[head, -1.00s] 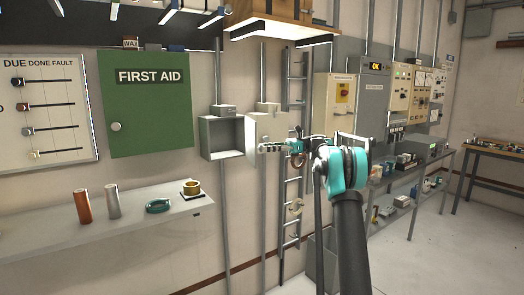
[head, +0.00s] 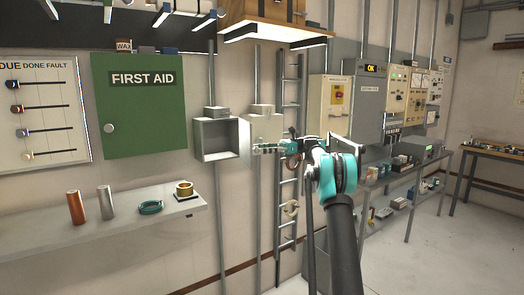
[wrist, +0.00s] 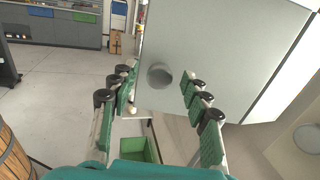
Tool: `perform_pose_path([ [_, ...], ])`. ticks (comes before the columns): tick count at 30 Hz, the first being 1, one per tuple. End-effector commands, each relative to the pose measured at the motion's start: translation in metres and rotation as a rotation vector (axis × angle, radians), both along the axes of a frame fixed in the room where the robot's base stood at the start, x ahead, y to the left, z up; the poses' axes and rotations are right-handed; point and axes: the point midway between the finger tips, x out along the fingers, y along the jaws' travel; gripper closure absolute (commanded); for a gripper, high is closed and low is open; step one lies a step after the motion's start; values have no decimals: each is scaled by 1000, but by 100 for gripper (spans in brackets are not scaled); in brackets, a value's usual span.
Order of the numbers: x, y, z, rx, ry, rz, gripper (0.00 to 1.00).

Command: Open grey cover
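The grey cover (head: 245,138) is in the head view at the right edge of an open grey wall box (head: 217,153). It stands swung outward, and the box's inside shows. In the wrist view the cover's flat grey face (wrist: 215,45) fills the upper middle, with a round grey knob (wrist: 160,76) on it. My gripper (head: 257,149) points left at the cover in the head view. In the wrist view my gripper (wrist: 158,88) is open, its fingers spread on either side of the knob. I cannot tell whether they touch the cover.
A second grey box (head: 264,126) is on the wall behind my gripper. A green first aid cabinet (head: 140,103) hangs left, above a shelf (head: 120,222) with tubes and rings. A ladder (head: 288,185) stands behind my arm. A barrel (wrist: 14,150) shows lower left in the wrist view.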

Motion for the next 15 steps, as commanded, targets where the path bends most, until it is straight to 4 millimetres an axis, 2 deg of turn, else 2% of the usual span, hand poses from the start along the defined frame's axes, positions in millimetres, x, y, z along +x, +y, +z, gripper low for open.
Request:
perform_pose_path([
  [8, 0, 0, 5, 0, 0, -1, 53],
  [11, 0, 0, 16, 0, 0, -1, 53],
  [15, 0, 0, 42, 0, 0, 0, 53],
])
